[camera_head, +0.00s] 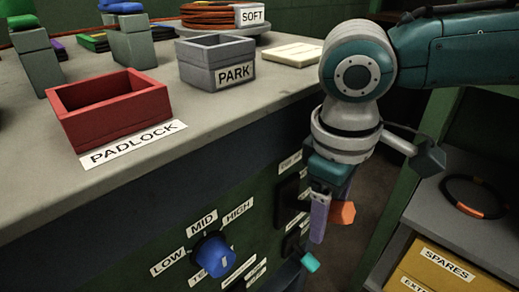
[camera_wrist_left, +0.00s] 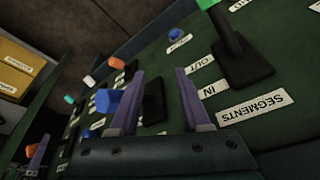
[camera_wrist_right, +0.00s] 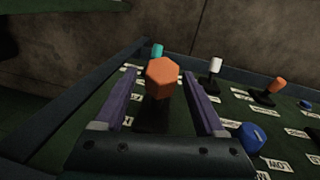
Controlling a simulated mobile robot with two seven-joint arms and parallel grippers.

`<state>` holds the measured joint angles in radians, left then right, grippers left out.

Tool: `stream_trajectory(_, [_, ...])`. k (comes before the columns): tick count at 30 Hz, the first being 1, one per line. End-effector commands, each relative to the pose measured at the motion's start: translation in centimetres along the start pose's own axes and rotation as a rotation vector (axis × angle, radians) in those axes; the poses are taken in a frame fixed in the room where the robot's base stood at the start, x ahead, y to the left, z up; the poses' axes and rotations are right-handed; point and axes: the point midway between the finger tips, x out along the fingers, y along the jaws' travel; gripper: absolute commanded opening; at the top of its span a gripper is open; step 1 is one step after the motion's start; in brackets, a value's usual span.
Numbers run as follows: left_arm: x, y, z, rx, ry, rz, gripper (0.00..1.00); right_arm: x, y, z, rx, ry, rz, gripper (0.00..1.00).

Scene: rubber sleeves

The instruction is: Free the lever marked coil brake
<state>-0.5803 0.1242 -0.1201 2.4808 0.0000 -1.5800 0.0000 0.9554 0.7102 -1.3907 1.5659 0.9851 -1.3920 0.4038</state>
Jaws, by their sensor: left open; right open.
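Several levers stand on a dark green panel; no label reading coil brake is legible. In the right wrist view, an orange six-sided cap (camera_wrist_right: 164,78) on a dark lever stands between the spread fingers of my right gripper (camera_wrist_right: 160,90), with gaps showing on both sides. In the head view the orange cap (camera_head: 342,212) shows beside my right gripper (camera_head: 328,208). My left gripper (camera_wrist_left: 157,82) is open over the panel, seen in its wrist view; a black base (camera_wrist_left: 153,101) shows between its fingers.
A red PADLOCK box (camera_head: 110,112) and a grey PARK box (camera_head: 215,65) stand on the bench top. A blue knob (camera_head: 213,255) sits under LOW, MID, HIGH. A cyan cap (camera_head: 310,262) is below my right gripper. A SPARES box (camera_head: 440,272) stands on the right shelf.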

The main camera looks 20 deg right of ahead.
Motion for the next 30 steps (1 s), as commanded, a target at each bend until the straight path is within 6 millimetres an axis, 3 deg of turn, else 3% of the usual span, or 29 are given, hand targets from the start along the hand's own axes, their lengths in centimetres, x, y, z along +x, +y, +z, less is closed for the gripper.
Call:
stream_trajectory(3, [-0.03,-0.04,0.00,0.001,0.000,-0.001,0.47,-0.03,-0.01,0.00,0.000,0.000,0.000,0.72])
stream_trajectory(22, [-0.02,0.09,-0.03,-0.004,0.000,0.003,0.47,-0.05,-0.01,0.00,0.000,0.000,0.000,0.01])
stream_trajectory(30, [-0.02,0.22,-0.06,-0.009,0.001,0.007,0.47,-0.06,-0.01,0.00,0.000,0.000,-0.001,0.00])
